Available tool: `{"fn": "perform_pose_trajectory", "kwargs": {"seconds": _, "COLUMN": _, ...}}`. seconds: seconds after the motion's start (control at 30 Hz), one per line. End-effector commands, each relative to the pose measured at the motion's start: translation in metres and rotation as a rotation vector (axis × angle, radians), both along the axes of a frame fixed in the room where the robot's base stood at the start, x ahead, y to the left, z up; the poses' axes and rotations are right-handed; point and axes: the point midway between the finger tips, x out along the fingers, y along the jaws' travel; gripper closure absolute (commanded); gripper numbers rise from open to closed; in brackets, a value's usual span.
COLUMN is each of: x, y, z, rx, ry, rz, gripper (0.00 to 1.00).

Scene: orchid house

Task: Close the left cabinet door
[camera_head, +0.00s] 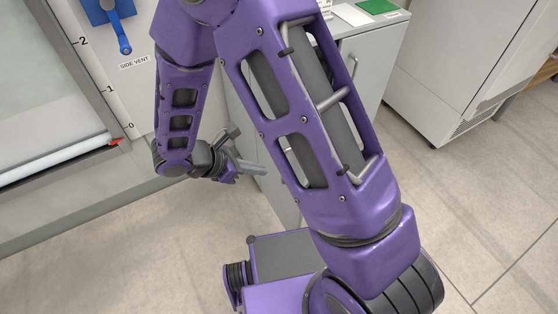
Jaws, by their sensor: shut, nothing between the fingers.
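A light grey cabinet (376,62) stands behind my arm, with one front panel and a bar handle showing on its right part. Another grey panel (276,190), which looks like the left cabinet door, shows in part between my arm links. It reaches lower in the picture and seems to stand out from the cabinet, but my arm hides most of it, so its angle is unclear. My gripper (246,166) is shut and empty, just left of this panel and overlapping it in the picture. I cannot tell whether they touch.
A white appliance (455,70) stands at the right. A glazed frame with a ruler-like scale (103,98) and a blue side vent lever (122,35) are at the left. A green item (377,6) lies on the cabinet top. The tiled floor (110,250) at lower left is clear.

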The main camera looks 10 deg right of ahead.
Motion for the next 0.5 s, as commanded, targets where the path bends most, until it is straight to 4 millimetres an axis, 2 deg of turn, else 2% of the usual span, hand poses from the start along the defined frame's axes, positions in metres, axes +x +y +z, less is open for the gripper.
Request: {"fn": "perform_pose_trajectory", "kwargs": {"seconds": 0.5, "x": 0.021, "y": -0.069, "z": -0.071, "rx": 0.0, "ry": 0.002, "rz": -0.005, "gripper": 1.0}}
